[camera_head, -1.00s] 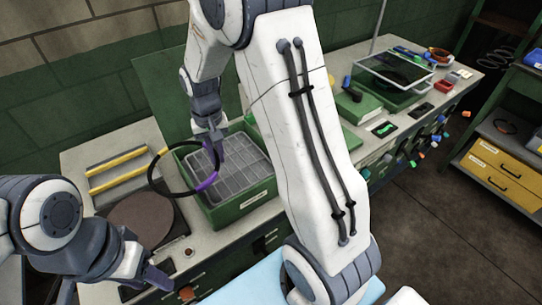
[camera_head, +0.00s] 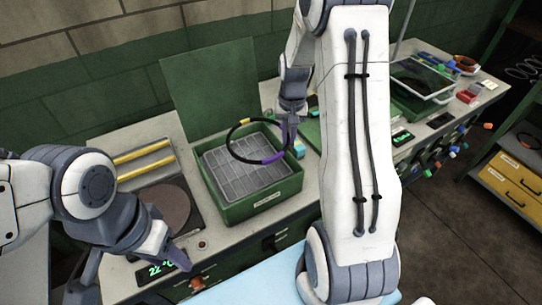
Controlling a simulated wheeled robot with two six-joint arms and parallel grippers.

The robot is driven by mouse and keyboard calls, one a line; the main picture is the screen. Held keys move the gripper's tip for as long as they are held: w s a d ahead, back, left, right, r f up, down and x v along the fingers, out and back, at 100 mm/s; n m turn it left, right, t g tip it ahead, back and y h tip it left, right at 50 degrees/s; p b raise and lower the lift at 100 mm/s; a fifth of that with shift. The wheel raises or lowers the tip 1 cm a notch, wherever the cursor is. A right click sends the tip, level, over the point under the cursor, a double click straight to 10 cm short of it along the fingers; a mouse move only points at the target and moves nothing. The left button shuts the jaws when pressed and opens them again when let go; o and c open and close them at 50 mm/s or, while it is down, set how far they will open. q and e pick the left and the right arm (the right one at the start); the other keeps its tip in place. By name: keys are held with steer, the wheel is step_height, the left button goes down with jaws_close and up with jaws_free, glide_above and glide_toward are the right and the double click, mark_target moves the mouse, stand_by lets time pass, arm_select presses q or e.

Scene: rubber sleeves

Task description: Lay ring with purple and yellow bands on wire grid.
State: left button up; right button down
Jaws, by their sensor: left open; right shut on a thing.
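The black ring (camera_head: 231,144) with a purple band and a yellow band is held by my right gripper (camera_head: 289,138), which is shut on the ring's right side. The ring appears over the wire grid (camera_head: 237,180), which lies inside a green box (camera_head: 262,203) with its lid raised. The ring looks tilted and seems to be above the grid; the exact gap cannot be told. My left gripper (camera_head: 135,283) is open and empty at the lower left, near the front edge of the bench.
A round brown plate (camera_head: 166,208) and two yellow bars (camera_head: 145,160) lie left of the green box. A digital display (camera_head: 161,270) and a red knob (camera_head: 197,283) are at the bench front. A framed screen tray (camera_head: 422,78) stands at the far right.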

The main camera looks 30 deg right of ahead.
steer(key=p, duration=0.1)
glide_above(275, 167)
step_height(275, 167, down, 3)
steer(key=shift+w+r, duration=0.1)
step_height(275, 167, down, 3)
steer(key=shift+f+p, duration=0.1)
steer(key=shift+p, duration=0.55)
steer(key=shift+f, duration=0.4)
steer(key=shift+f, duration=0.1)
steer(key=c, duration=0.9)
jaws_free()
